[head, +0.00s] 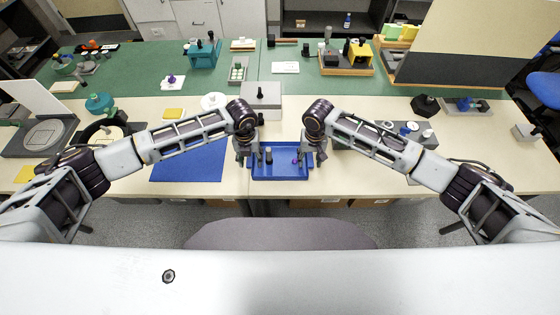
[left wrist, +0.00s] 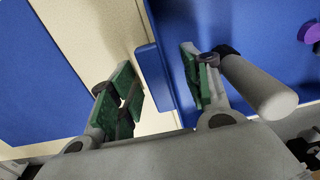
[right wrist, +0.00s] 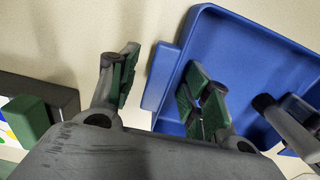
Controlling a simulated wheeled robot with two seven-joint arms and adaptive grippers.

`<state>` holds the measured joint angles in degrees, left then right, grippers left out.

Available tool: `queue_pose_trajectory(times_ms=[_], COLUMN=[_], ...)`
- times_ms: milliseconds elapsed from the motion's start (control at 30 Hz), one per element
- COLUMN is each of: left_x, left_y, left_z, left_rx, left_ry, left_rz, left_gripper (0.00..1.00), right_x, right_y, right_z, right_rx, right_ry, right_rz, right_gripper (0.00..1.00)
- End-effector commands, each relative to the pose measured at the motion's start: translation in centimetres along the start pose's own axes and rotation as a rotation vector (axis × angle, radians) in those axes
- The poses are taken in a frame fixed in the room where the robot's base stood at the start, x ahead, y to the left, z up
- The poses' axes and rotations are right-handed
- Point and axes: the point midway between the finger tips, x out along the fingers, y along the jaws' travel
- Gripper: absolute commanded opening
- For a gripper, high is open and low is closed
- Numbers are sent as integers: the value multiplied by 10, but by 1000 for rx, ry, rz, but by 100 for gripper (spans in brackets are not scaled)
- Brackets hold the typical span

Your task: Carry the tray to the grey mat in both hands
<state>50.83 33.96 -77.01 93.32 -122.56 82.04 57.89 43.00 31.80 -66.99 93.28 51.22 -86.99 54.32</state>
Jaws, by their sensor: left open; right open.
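The blue tray (head: 281,176) sits at the front edge of the table. A grey cylinder (head: 268,155) and a small purple piece (head: 295,161) are in it. My left gripper (head: 245,157) is at the tray's left end, open, its fingers either side of the end tab (left wrist: 153,85) in the left wrist view. My right gripper (head: 309,157) is at the right end, also open, its fingers either side of the other tab (right wrist: 161,76) in the right wrist view. I cannot pick out a plain grey mat with certainty; a blue mat (head: 190,165) lies left of the tray.
A grey box (head: 262,103) with a black knob stands behind the tray. A grey board with small parts (head: 425,138) is at the right, partly behind my right arm. A green strip with teal (head: 203,54) and yellow (head: 360,53) machines runs along the back.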

Motion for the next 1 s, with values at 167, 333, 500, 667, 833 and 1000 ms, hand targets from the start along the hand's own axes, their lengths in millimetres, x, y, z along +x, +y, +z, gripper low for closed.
queue_pose_trajectory(times_ms=[167, 333, 500, 667, 833, 1000], left_x=[0, 0, 0, 0, 0, -2], left_y=[0, 0, 0, 0, 0, 1], left_z=[0, 0, 0, 0, 0, 0], left_rx=[0, 0, 0, 0, -1, -1], left_ry=[0, 0, 1, 1, 0, 1], left_rz=[0, 0, 1, 1, 1, 1], left_gripper=[40, 19, 0, 0, 0, 0], right_x=[0, 0, 0, 0, 0, -2], right_y=[0, 0, 0, 0, 0, 1], right_z=[0, 0, 0, 0, 0, 0], right_rx=[0, 0, 0, 0, 0, 0], right_ry=[0, 0, 0, -1, 0, 0], right_rz=[0, 1, 1, 1, 1, 1], right_gripper=[40, 19, 0, 0, 0, 0])
